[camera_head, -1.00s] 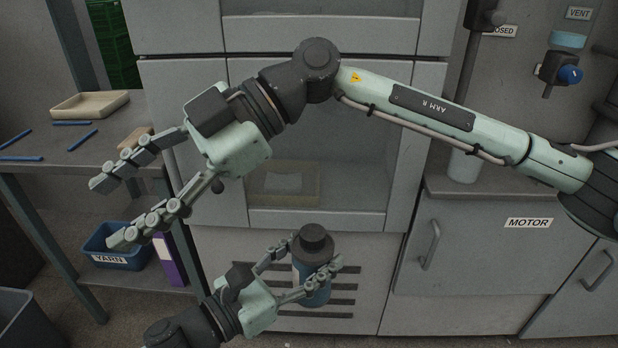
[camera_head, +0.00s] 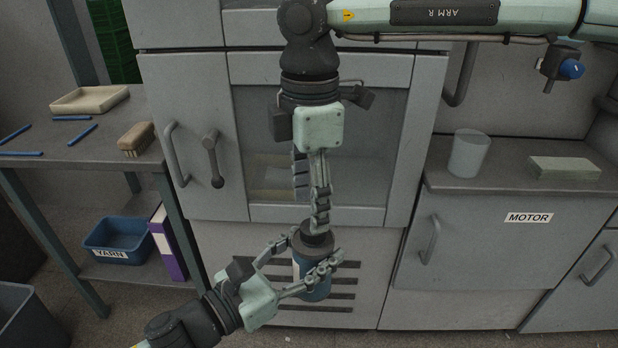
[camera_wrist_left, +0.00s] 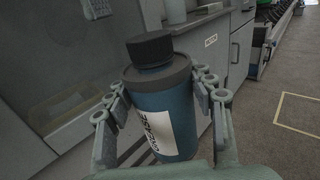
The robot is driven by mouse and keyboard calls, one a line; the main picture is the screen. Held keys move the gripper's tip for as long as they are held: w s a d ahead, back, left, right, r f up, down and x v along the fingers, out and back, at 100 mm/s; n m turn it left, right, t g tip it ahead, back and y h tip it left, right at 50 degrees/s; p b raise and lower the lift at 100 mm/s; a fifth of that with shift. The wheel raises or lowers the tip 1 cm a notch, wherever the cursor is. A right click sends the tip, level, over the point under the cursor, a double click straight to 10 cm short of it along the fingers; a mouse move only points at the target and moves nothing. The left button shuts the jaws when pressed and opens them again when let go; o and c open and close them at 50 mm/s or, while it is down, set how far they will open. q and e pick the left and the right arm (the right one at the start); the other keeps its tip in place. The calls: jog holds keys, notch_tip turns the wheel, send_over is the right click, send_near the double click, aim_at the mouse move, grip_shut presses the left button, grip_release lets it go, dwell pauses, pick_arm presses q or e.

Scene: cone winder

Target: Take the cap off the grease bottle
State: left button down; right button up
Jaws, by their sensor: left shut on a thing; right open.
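The grease bottle (camera_head: 312,288) is blue with a dark shoulder and a white label, partly readable in the left wrist view (camera_wrist_left: 178,124). Its black cap (camera_wrist_left: 150,48) sits on top; in the head view the cap (camera_head: 316,243) is partly hidden by a finger. My left gripper (camera_head: 316,256) is shut around the bottle's upper body and holds it nearly upright in front of the cabinet. My right gripper (camera_head: 310,208) is open, pointing down just above the cap.
A grey cabinet with a window (camera_head: 370,130) and handles stands close behind. On the left is a table with a brush (camera_head: 136,139) and a tray (camera_head: 90,99), with a blue yarn bin (camera_head: 118,241) below. On the right counter stands a cup (camera_head: 469,153).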

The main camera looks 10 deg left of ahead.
aim_at(306, 256)
jog(key=shift+f, duration=1.85)
